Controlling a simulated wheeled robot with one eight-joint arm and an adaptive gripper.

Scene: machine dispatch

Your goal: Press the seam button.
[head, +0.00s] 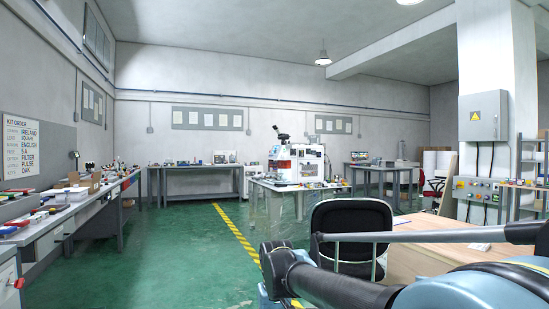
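I cannot pick out a seam button for certain; no button label is readable from here. A grey control panel (478,190) with several small coloured buttons is fixed low on the white pillar at the right. A white machine with red parts (296,162) stands on a table in the middle distance, and its small controls are too small to tell. My arm crosses the lower right of the head view, in front of the chair and the wooden desk. My gripper does not show in the head view.
A black office chair (350,236) and a wooden desk (435,259) stand close by at the right. A long cluttered workbench (62,222) runs along the left wall. The green floor (165,262) between is clear, with a yellow-black stripe (232,232).

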